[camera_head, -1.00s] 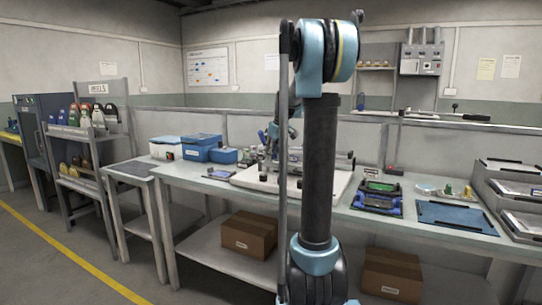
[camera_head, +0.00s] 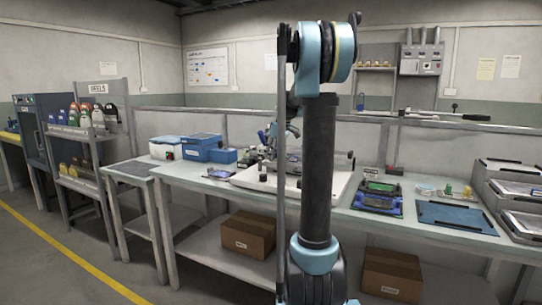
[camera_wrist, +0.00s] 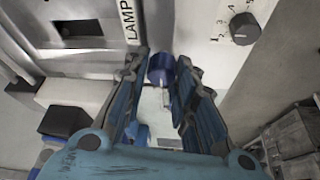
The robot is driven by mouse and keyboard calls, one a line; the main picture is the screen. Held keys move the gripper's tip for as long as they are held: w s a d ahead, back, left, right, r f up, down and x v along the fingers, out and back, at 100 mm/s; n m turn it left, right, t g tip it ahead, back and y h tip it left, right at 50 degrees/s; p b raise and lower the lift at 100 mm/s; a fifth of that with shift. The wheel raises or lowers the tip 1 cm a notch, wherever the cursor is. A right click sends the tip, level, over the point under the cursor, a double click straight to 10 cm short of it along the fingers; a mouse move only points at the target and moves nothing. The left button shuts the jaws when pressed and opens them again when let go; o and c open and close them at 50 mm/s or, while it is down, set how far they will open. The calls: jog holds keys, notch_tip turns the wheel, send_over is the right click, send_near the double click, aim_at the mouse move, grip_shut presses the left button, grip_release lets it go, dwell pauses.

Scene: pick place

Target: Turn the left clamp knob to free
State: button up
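My gripper (camera_wrist: 160,60) is open, with one blue-and-black finger on each side of the knob. The gaps between fingers and knob are narrow, and I cannot tell whether either finger touches it. In the head view the machine (camera_head: 290,178) on the bench is partly hidden behind my arm, and the knob cannot be made out there.
A dark numbered dial (camera_wrist: 243,28) sits to the right of the knob on a pale panel. On the bench, blue boxes (camera_head: 207,148) stand left of the machine; a green-and-blue board (camera_head: 378,196) and blue mat (camera_head: 456,217) lie to the right.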

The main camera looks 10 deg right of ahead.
jog(key=o, duration=0.3)
jog(key=v, duration=1.2)
jog(key=shift+w, duration=0.15)
jog(key=s+a+f+m+h, duration=0.1)
jog(key=s+f+m, duration=0.1)
jog(key=s+f, duration=0.8)
jog(key=s+a+f+m+g+h, duration=0.1)
jog(key=s+f+m, duration=0.2)
jog(key=s+f, duration=0.7)
jog(key=s+a+f+m+h, duration=0.1)
jog(key=s+a+f+m, duration=0.1)
jog(key=s+f, duration=0.9)
jog(key=shift+s+f+m, duration=0.1)
jog(key=shift+s+m, duration=0.3)
jog(key=shift+s, duration=4.65)
